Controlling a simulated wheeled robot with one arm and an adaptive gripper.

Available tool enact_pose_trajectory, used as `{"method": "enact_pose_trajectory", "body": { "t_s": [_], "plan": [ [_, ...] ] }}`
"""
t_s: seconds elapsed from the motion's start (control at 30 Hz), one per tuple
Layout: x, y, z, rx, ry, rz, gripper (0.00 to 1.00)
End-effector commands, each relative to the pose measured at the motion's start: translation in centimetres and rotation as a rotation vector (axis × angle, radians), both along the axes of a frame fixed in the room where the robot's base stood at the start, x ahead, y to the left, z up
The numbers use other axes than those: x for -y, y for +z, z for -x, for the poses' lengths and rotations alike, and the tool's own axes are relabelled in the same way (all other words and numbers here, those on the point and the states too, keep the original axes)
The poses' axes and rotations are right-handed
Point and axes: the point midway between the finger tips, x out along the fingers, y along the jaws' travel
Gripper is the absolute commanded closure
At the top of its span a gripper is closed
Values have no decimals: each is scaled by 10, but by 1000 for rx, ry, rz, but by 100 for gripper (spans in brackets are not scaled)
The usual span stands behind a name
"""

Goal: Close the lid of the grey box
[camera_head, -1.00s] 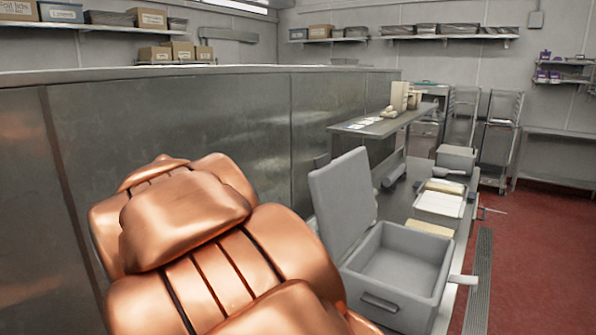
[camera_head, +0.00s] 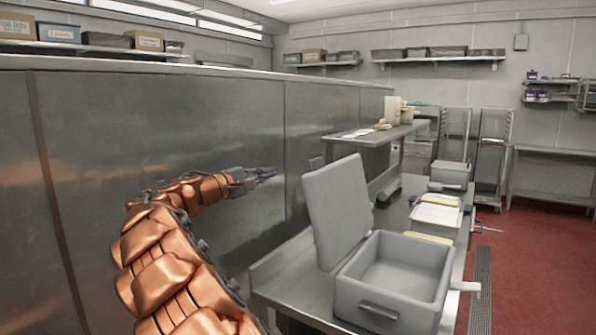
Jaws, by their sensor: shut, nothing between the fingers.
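The grey box (camera_head: 362,298) stands on the near end of a steel table. Its lid (camera_head: 337,209) is open, standing up and leaning back a little on the box's left side. The inside of the box looks empty. My gripper (camera_head: 268,174) is at the end of my copper-coloured arm, to the left of the lid and apart from it. It is small in the picture, points right and is shut with nothing in it.
The steel table (camera_head: 282,273) has bare surface left of the box. Behind the box are a white tray (camera_head: 436,216) and a smaller grey box (camera_head: 450,173). A tall metal wall (camera_head: 230,120) runs along the left. Red floor (camera_head: 540,260) is open on the right.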

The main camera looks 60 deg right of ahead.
Motion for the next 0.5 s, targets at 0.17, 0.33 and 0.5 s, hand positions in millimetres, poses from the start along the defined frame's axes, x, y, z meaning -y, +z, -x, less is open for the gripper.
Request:
{"method": "enact_pose_trajectory", "body": {
  "t_s": [0.17, 0.33, 0.5],
  "plan": [
    [15, 4, 2, -3, -1, 4, 100],
    [42, 5, 9, -2, -3, 3, 100],
    [69, 6, 13, -2, -1, 1, 100]
  ]
}}
